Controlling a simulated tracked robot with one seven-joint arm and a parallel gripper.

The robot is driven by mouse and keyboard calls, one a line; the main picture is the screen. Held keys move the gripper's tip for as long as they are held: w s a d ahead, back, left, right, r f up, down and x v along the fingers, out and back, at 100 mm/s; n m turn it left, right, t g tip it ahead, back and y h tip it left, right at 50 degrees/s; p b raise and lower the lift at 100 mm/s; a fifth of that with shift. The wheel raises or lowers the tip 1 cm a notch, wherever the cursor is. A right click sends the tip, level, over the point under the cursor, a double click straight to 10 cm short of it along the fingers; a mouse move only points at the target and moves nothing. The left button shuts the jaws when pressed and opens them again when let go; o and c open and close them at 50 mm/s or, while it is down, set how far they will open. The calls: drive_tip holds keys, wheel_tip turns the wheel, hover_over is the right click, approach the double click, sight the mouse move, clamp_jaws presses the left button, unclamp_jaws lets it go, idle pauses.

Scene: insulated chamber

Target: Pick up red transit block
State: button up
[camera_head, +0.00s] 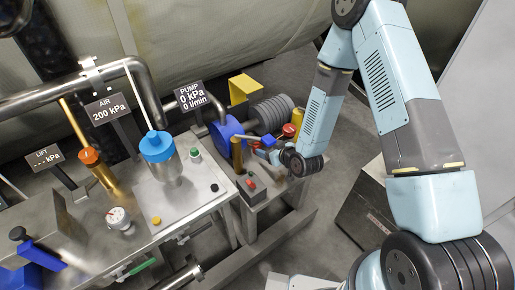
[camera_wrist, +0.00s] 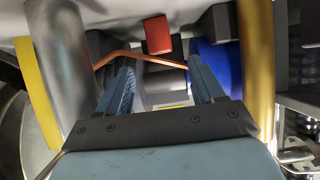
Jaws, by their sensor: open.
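The red transit block (camera_wrist: 158,35) shows in the wrist view as a small red box, above and beyond the fingertips and roughly centred between them. My gripper (camera_wrist: 164,75) has its two blue fingers apart with nothing held between them. In the head view my gripper (camera_head: 257,145) is beside the pump, close to an upright brass cylinder (camera_head: 237,154). I cannot clearly make out the block in the head view, where the gripper and wrist crowd that area.
A thin copper pipe (camera_wrist: 110,57) crosses near the fingertips. A grey cylinder (camera_wrist: 66,70) and a brass post (camera_wrist: 257,60) flank the gripper closely. The blue pump body (camera_head: 226,132) is near. A bench (camera_head: 160,205) with a blue-capped vessel (camera_head: 157,147) stands left.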

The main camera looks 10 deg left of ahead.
sight(257, 144)
drive_tip(key=shift+x, duration=4.2)
drive_tip(key=shift+r, duration=0.15)
drive_tip(key=shift+c, duration=0.2)
drive_tip(key=c, duration=1)
